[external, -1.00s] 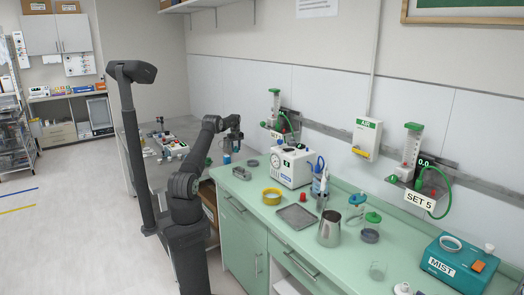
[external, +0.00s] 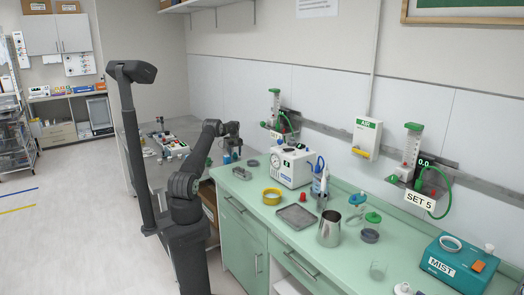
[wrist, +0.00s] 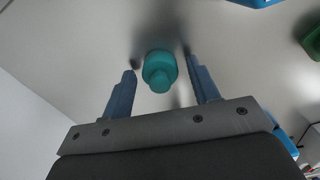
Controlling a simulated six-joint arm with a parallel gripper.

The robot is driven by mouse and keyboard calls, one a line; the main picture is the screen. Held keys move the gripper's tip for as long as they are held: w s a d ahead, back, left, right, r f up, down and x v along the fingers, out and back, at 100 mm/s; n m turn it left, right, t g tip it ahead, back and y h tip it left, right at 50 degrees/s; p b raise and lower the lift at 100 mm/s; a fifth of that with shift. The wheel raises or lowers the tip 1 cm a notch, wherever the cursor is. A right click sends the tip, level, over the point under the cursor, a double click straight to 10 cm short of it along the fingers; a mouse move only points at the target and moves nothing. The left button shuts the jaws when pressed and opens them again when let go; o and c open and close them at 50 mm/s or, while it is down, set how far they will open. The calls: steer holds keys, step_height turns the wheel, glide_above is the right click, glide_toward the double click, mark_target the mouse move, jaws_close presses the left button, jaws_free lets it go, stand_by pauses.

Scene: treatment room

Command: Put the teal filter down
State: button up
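The teal filter (wrist: 159,72) shows in the wrist view, between the two blue fingers of my gripper (wrist: 162,88), with its narrow end toward the camera. A gap shows on each side of it, so the fingers are open and seem clear of it. The filter seems to stand on a pale grey surface, with soft shadows beside it. In the external view my gripper (external: 230,152) is over the grey table, near the far left end of the green counter. The filter cannot be made out there.
A blue item and a green item (wrist: 313,42) lie at the right of the wrist view. The green counter (external: 250,203) holds a yellow ring (external: 271,196), a white pump unit (external: 291,167), a grey tray (external: 296,217) and a metal jug (external: 329,229).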

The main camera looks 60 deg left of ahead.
step_height(320, 180, up, 12)
steer(key=shift+r, duration=0.2)
stand_by(0.5)
steer(key=shift+f, duration=0.1)
step_height(320, 180, down, 12)
steer(key=shift+r, duration=2.05)
steer(key=shift+f, duration=0.1)
